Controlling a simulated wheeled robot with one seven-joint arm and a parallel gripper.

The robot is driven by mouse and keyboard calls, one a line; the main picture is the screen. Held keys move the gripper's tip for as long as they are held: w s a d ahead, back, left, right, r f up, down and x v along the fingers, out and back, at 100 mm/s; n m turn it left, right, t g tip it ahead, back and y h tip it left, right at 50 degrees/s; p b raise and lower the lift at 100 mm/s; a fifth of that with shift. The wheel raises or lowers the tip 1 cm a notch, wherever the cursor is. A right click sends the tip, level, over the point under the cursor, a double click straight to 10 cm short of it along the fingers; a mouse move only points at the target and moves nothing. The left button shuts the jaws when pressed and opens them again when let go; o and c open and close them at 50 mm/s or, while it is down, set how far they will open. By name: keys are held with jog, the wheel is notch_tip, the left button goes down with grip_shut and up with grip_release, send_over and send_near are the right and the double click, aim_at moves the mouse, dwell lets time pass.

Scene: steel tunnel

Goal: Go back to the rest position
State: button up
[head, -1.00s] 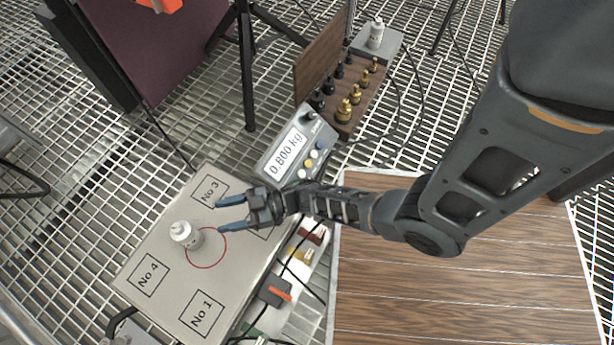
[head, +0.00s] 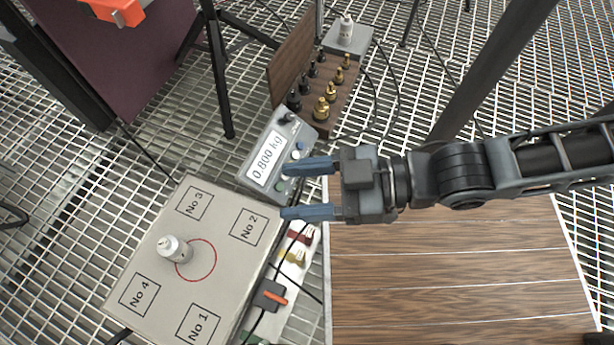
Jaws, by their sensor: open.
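My gripper (head: 308,190) is open and empty, its two blue fingers pointing left. In the picture it lies over the right side of the scale display (head: 268,160) and the right corner of the weighing plate (head: 215,290). The display reads 0.800 kg. A white bottle (head: 174,249) stands on the plate, at the left edge of the red circle, apart from my gripper. The plate has squares marked No 1, No 2, No 3 and No 4. My arm reaches in from the right edge.
A wooden stand (head: 325,110) with several brass and black weights is behind the display. A second white bottle (head: 345,28) stands on a grey box (head: 352,42). A wooden board (head: 450,270) lies under my arm at right. Cables and coloured connectors (head: 295,250) lie beside the plate.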

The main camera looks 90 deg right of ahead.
jog(key=r, duration=0.3)
jog(key=shift+s+a, duration=0.25)
jog(key=shift+s, duration=0.1)
